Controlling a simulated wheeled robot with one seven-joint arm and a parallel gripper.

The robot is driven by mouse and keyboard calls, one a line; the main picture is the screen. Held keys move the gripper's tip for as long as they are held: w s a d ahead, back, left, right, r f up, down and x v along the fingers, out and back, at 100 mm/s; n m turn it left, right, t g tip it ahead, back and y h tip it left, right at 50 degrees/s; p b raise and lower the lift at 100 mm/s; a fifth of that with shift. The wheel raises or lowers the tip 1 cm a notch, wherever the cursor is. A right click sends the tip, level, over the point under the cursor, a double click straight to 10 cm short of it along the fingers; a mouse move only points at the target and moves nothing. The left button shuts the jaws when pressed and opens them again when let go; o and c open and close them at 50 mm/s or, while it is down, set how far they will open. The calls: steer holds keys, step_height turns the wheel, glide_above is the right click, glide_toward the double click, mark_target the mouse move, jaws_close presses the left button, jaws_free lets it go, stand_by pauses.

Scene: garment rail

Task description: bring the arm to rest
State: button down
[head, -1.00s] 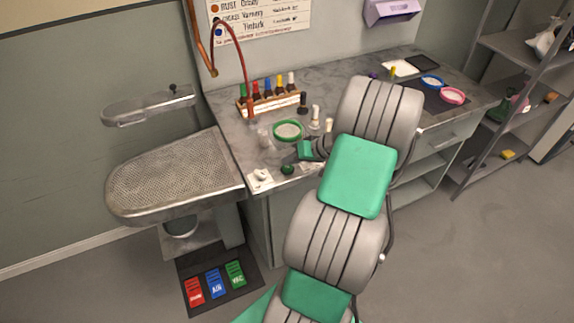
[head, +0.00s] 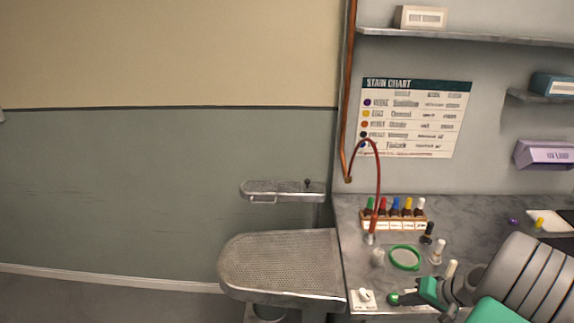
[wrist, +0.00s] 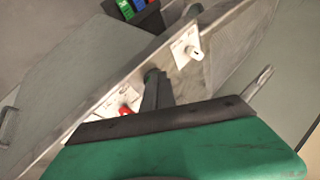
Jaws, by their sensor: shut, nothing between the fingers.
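My gripper (wrist: 154,76) shows in the wrist view as dark fingers closed together in front of a black bar and green housing. Nothing is held between them. In the head view my grey and green arm reaches in from the lower right, low over the counter (head: 352,235). Its wrist end is near the counter's front edge, to the right of a white switch plate (head: 363,298). The wrist view shows a white plate with a pale knob (wrist: 188,47) beyond the fingers and a red knob (wrist: 125,109) to their left. The fingertips are not clear in the head view.
A green-rimmed ring (head: 405,258), small bottles (head: 438,251) and a rack of coloured droppers (head: 392,222) stand close behind my wrist. A red curved hose (head: 378,180) rises nearby. A perforated metal board (head: 280,265) adjoins the counter's left. The wall area farther left is clear.

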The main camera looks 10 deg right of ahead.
steer(key=s+a+f+m+g, duration=0.1)
steer(key=s+a+m+g, duration=0.2)
steer(key=s, duration=0.4)
steer(key=s+a+f+g, duration=0.1)
steer(key=s+a+g, duration=0.2)
steer(key=s+a, duration=0.35)
steer(key=w+a+r+n+t+h, duration=0.1)
steer(key=w+a+r+n, duration=0.3)
steer(key=a+r, duration=0.5)
steer(key=w+a+r+n+t+h, duration=0.2)
steer(key=w+a+r+n, duration=0.2)
steer(key=a+r, duration=0.6)
steer(key=shift+w+a+n+t+h, duration=0.35)
steer(key=shift+a+n+t, duration=0.1)
steer(key=shift+n, duration=0.25)
steer(key=shift+r, duration=0.1)
